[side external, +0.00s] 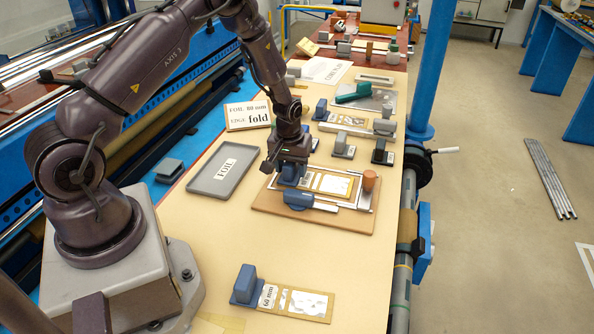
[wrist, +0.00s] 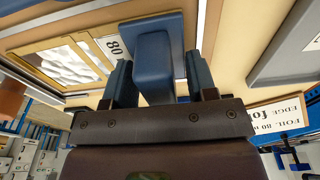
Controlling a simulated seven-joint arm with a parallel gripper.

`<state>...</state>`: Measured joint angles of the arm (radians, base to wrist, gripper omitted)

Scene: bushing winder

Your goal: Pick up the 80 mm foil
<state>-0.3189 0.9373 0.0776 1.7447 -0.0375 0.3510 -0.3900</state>
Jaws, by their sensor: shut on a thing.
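The 80 mm foil is a tan-framed card (side external: 333,184) with silvery foil and a blue block handle (wrist: 155,60). It is over a wooden board (side external: 262,203) in the side view, and its "80" label (wrist: 113,46) shows in the wrist view. My gripper (side external: 290,172) points down at the card's left end. Its two fingers, also in the wrist view (wrist: 155,82), are shut on the blue handle, one on each side. In the side view my gripper hides part of the handle. I cannot tell whether the card touches the board.
A grey tray labelled FOIL (side external: 204,182) lies left of the board, with a sign (side external: 248,116) behind it. A blue-handled tool (side external: 312,201) and an orange-brown cylinder (side external: 369,181) are on the board. A 60 mm foil (side external: 305,303) lies in front. Several grey-handled pieces stand behind.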

